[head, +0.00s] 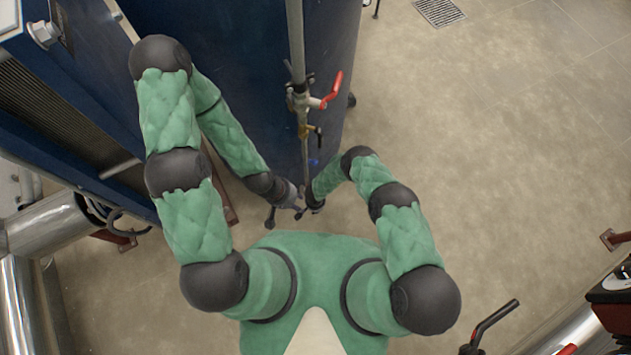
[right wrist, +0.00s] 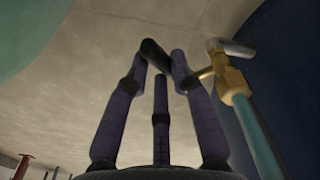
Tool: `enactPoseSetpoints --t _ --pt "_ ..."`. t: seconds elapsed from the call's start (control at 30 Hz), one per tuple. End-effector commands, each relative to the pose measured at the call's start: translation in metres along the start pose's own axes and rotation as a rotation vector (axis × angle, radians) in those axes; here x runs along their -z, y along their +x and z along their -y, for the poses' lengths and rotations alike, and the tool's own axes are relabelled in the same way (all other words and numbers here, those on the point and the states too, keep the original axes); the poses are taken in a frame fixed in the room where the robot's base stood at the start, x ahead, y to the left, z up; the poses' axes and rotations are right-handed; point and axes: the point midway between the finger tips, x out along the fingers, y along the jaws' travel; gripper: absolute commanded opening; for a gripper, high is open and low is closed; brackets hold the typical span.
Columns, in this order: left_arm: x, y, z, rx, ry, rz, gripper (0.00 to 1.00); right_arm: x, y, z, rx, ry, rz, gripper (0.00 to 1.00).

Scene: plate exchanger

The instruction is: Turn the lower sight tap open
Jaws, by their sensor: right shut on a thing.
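The lower sight tap (right wrist: 228,78) is brass and sits at the end of a greenish glass tube (right wrist: 255,135) in the right wrist view. Its dark lever grip (right wrist: 155,56) lies between the fingertips of my right gripper (right wrist: 160,62), which is shut on it. In the head view my right gripper (head: 312,206) is small, low beside the vertical pipe, and the lower tap cannot be made out there. My left gripper (head: 284,210) is just left of it, fingers spread, with nothing visible between them.
A dark blue tank (head: 250,60) stands behind the vertical pipe (head: 296,40). A red-lever valve (head: 328,92) and another brass tap (head: 306,131) sit higher on this line.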

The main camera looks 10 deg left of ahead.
Motion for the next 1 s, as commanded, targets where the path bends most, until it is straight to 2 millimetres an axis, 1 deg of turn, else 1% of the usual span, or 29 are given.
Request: enactPoseSetpoints --t 0.03,0.53,0.57,0.6,0.63,1.0 --pt "0.0000 0.0003 0.0001 0.000 0.000 0.000 0.40 -0.0013 0.0010 -0.0032 -0.007 0.006 0.012 0.00" --pt "0.0000 0.0002 0.0001 0.000 0.000 0.000 0.40 -0.0004 -0.0011 -0.0021 -0.002 0.004 0.036 0.00" --pt "0.0000 0.0002 0.0001 0.000 0.000 0.000 0.40 -0.0004 -0.0011 -0.0021 -0.002 0.003 0.036 0.30" --pt "0.0000 0.0002 0.0001 0.000 0.000 0.000 0.40 -0.0004 -0.0012 -0.0019 -0.001 0.003 0.036 0.41" --pt "0.0000 0.0002 0.0001 0.000 0.000 0.000 0.40 -0.0004 -0.0012 -0.0017 -0.001 0.003 0.036 0.49" --pt "0.0001 0.0001 0.0000 0.000 0.000 0.000 0.40 0.0012 -0.0030 -0.0001 0.003 0.002 0.034 0.49"
